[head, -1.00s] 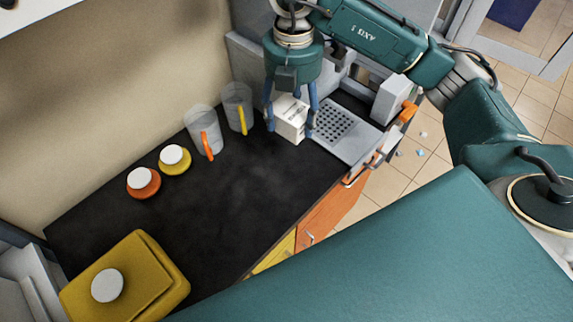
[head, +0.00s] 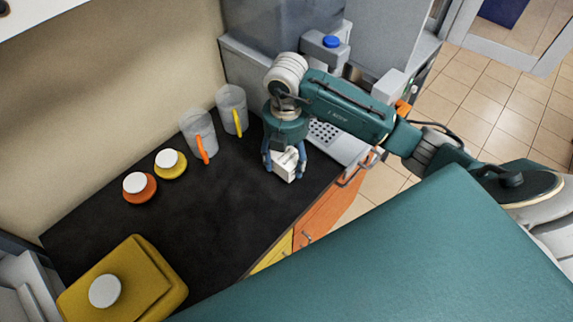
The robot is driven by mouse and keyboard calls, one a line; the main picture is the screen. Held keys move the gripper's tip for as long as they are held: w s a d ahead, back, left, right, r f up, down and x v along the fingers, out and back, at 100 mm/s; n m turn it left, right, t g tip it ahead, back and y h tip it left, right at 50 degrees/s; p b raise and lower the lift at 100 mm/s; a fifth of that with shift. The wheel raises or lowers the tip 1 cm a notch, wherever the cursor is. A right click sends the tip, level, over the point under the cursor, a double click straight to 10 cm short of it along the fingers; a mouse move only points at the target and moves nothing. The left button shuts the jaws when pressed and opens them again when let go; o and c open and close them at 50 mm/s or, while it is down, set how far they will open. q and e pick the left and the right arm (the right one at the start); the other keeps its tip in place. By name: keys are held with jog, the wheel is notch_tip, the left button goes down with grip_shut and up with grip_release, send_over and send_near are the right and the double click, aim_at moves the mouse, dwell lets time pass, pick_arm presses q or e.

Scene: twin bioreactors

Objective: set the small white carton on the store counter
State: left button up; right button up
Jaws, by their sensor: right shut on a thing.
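The small white carton (head: 285,166) is between the fingers of my right gripper (head: 284,164), over the black counter (head: 230,200) near its right end. The gripper points down, with one blue finger on each side of the carton, and is shut on it. I cannot tell whether the carton's underside touches the counter. My left gripper is out of view.
Two clear jugs with orange (head: 203,150) and yellow (head: 238,122) handles stand by the wall. Orange (head: 142,194) and yellow (head: 171,172) lidded pots and a yellow canister (head: 130,282) are further left. A perforated grey tray (head: 345,148) lies behind the gripper. The counter's middle is clear.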

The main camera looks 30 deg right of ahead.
notch_tip(320, 180, down, 3)
jog(key=shift+f, duration=0.2)
jog(key=shift+f, duration=0.15)
jog(key=o, duration=1.2)
